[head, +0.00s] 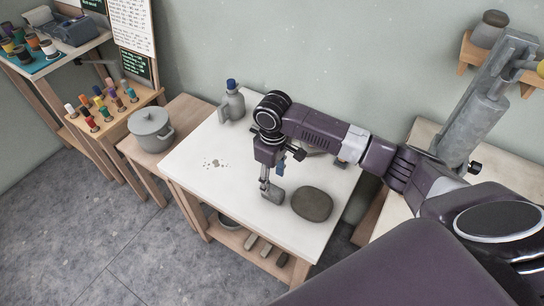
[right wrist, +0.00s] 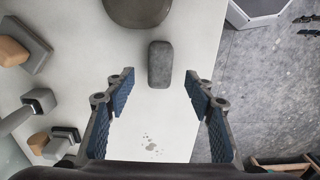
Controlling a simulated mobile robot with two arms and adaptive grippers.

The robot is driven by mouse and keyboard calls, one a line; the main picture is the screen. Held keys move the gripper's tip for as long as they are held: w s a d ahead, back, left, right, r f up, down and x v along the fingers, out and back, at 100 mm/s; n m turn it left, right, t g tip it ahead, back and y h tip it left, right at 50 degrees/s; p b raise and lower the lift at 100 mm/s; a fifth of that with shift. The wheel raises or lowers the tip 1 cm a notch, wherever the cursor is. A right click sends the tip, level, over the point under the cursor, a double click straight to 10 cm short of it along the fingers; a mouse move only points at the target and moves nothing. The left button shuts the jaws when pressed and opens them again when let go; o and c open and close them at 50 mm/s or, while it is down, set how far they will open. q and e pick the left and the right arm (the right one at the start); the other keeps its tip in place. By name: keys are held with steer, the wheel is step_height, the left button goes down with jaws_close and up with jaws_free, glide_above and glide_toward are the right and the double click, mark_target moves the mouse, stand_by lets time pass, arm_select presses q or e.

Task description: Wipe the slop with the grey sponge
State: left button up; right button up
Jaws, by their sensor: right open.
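The grey sponge (head: 274,194), a small rounded block, lies on the white table top (head: 235,185). It also shows in the right wrist view (right wrist: 160,62), ahead of and between the finger lines. My right gripper (head: 265,183) points down close over the sponge, its fingers open and apart (right wrist: 158,84). Nothing is held. The slop (head: 215,163), a patch of small grey-brown spots, is on the table left of the gripper; it also shows low in the right wrist view (right wrist: 152,147). My left gripper is not in view.
A dark rounded slab (head: 312,204) lies right of the sponge. A grey bottle with a blue cap (head: 232,102) stands at the back left corner. Tools lie behind my arm, partly hidden. A lidded pot (head: 151,129) stands on the lower table at left. Table around the slop is clear.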

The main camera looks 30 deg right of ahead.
mark_target(273, 190)
steer(key=shift+w+d+f, duration=0.1)
steer(key=shift+w+d, duration=0.1)
steer(key=shift+w, duration=0.2)
steer(key=shift+f, duration=0.2)
steer(key=f, duration=0.3)
steer(key=s+f, duration=0.1)
steer(key=shift+s+a+f, duration=0.1)
steer(key=shift+a+f, duration=0.15)
steer(key=shift+a, duration=0.05)
steer(key=shift+w+d+f+p, duration=0.1)
steer(key=shift+w+f+p, duration=0.15)
steer(key=shift+f, duration=0.55)
steer(key=shift+s+f, duration=0.1)
steer(key=shift+f, duration=0.05)
steer(key=c, duration=1.2)
steer(key=o, duration=0.8)
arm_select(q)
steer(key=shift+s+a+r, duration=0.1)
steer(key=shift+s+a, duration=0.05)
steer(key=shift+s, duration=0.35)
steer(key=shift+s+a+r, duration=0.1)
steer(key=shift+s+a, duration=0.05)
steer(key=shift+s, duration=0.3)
arm_select(e)
steer(key=shift+o, duration=0.2)
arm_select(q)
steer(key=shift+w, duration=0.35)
